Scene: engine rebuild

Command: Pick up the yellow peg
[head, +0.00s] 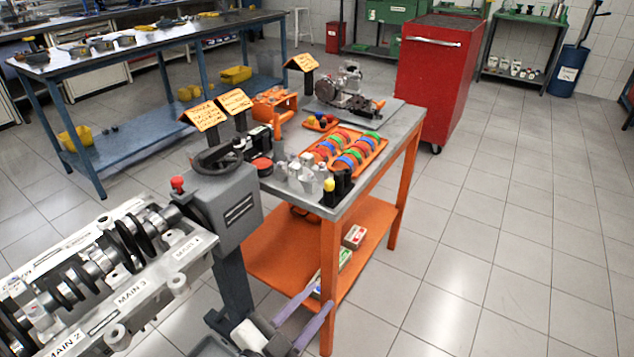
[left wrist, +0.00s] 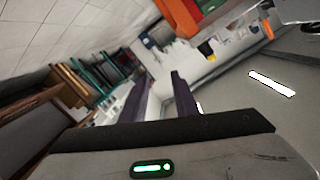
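The yellow peg (head: 329,184) stands upright in a small black holder (head: 337,190) at the near corner of the orange-legged table's grey top. My left gripper (head: 321,294) is low in the head view, below the table top and in front of the lower shelf. Its two purple fingers are apart with nothing seen between them. They also show apart in the left wrist view (left wrist: 160,92). The gripper is clear of the peg. I cannot pick out the peg for certain in the left wrist view. My right gripper is not in view.
Small clear and white bottles (head: 300,172) stand left of the peg. An orange tray (head: 375,158) of coloured rings lies behind it. A grey stand (head: 222,205) and an engine block with crankshaft (head: 100,270) are at left. Open floor lies to the right.

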